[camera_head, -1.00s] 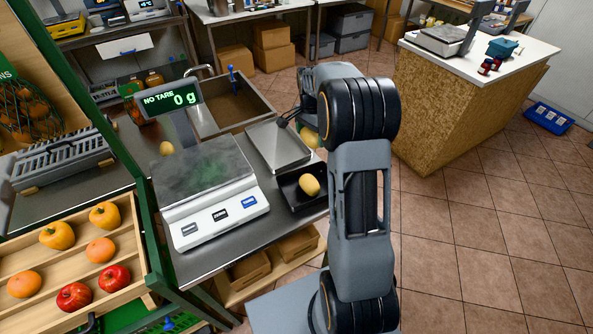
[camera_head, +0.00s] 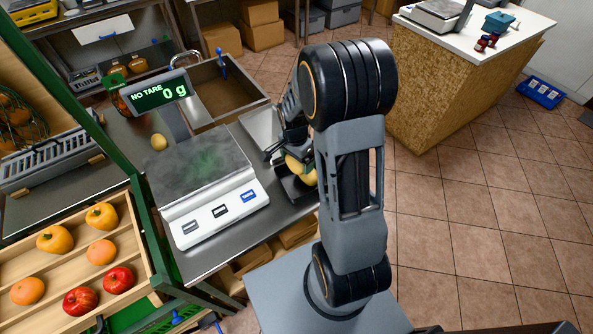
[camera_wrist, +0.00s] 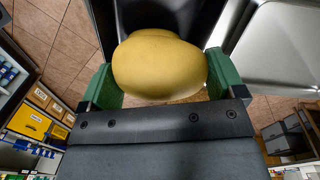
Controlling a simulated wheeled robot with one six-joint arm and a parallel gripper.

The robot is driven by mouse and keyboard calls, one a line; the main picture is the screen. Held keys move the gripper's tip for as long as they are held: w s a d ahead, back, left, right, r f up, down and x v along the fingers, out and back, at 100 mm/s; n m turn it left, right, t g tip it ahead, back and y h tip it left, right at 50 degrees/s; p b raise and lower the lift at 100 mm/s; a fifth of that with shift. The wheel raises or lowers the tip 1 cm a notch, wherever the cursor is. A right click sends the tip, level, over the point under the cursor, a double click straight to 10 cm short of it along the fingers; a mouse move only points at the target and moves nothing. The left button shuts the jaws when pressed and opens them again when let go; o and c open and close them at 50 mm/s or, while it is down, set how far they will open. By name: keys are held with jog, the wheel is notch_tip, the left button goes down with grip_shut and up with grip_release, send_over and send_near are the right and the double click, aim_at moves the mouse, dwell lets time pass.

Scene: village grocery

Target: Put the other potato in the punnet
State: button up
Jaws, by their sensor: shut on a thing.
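My gripper (camera_head: 289,157) is shut on a yellow potato (camera_head: 293,164). In the wrist view this potato (camera_wrist: 160,65) sits between the two green fingers (camera_wrist: 161,84). The black punnet (camera_head: 290,187) is at the counter's right edge, beside the scale, partly hidden by my arm. The held potato is over or at the punnet; its height above it is hard to tell. Another potato (camera_head: 309,177) shows in the punnet, partly covered by my arm. A further yellow potato (camera_head: 159,142) lies on the counter behind the scale's left side.
A scale (camera_head: 210,200) reading 0 g stands left of the punnet with an empty plate. A metal tray (camera_head: 258,130) lies behind the punnet, and a sink (camera_head: 228,95) beyond it. A sloped wooden fruit rack (camera_head: 70,265) stands at the left. Open tiled floor lies at the right.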

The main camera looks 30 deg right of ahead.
aim_at(293, 161)
jog(key=shift+s+a+f, duration=0.3)
jog(key=shift+s+f, duration=0.15)
jog(key=shift+f, duration=0.2)
jog(key=shift+s+a+f, duration=0.1)
jog(key=shift+f, duration=0.85)
jog(key=shift+s+a+f, duration=0.1)
jog(key=shift+f, duration=0.8)
jog(key=o, duration=0.8)
jog(key=shift+c, duration=0.2)
jog(key=shift+n, duration=0.4)
jog(key=r, duration=1.3)
jog(key=shift+w+a, duration=0.25)
jog(key=shift+a, duration=0.1)
jog(key=s+a+r+n+t, duration=0.5)
jog(key=s+r+n, duration=0.5)
jog(key=n, duration=0.3)
jog(key=shift+s+a+r+t, duration=0.3)
jog(key=shift+s+a+r, duration=0.15)
jog(key=shift+r, duration=0.15)
